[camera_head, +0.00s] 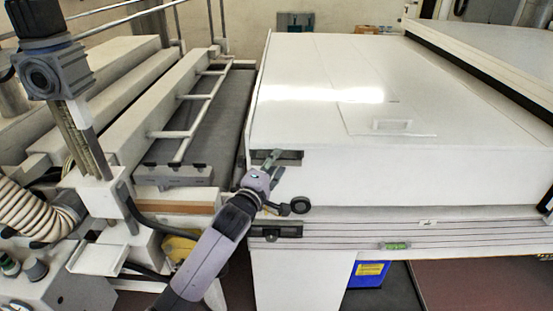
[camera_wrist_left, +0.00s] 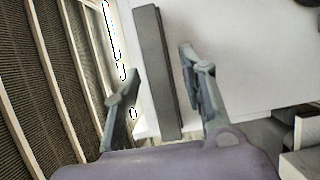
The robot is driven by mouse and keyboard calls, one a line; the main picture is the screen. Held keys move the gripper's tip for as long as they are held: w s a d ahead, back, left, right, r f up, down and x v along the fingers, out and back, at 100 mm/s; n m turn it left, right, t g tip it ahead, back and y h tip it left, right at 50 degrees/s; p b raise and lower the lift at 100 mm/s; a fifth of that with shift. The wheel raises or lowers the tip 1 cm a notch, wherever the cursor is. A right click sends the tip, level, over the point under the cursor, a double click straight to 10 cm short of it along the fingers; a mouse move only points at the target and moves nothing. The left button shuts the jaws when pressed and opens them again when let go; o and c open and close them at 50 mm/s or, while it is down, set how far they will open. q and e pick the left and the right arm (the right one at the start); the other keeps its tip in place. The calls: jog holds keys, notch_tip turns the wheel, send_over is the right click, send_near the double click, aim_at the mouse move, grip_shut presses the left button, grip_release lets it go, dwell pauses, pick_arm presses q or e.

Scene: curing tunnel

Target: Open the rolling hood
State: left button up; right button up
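The rolling hood (camera_head: 340,85) is a large white box-shaped cover. It sits low on a white base with dark horizontal lines. A dark bar handle (camera_head: 291,154) is on the left end of its front face. The same handle shows in the left wrist view (camera_wrist_left: 160,75) as a long dark bar on the white face. My left gripper (camera_head: 271,160) is at the handle's left part. In the left wrist view its fingers (camera_wrist_left: 160,62) stand open on either side of the bar, with visible gaps. My right gripper is not in view.
A second dark handle (camera_head: 276,232) is on the base below the hood. A dark conveyor bed (camera_head: 210,120) with white rails lies left of the hood. A blue bin (camera_head: 368,273) is under the base.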

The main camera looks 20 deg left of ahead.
pick_arm(q)
jog(key=shift+w+d, duration=0.1)
jog(key=shift+w, duration=0.4)
jog(key=shift+c, duration=0.5)
grip_shut()
